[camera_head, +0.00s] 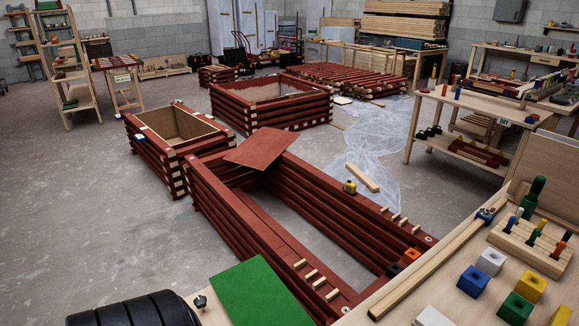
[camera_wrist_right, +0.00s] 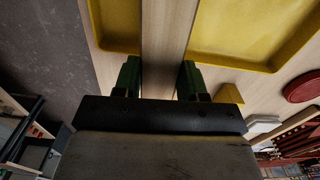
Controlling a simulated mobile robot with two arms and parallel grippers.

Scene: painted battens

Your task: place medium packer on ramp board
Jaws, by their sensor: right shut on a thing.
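In the right wrist view my right gripper (camera_wrist_right: 158,78) has its green fingers on both sides of a pale wooden strip (camera_wrist_right: 166,35), which looks like the medium packer. The gripper is shut on it; its far end runs out of the picture. Two yellow trays (camera_wrist_right: 228,28) lie below on a pale wooden top. In the head view a flat red-brown board (camera_head: 262,149) lies tilted across the red log walls, and a flat green board (camera_head: 262,290) is at the bottom. I cannot tell which is the ramp board.
Red log frames (camera_head: 275,238) fill the middle, with short pale pegs on their tops. A wooden bench (camera_head: 400,300) at lower right carries coloured blocks (camera_head: 523,283) and a peg rack (camera_head: 530,243). The concrete floor (camera_head: 90,205) at left is clear.

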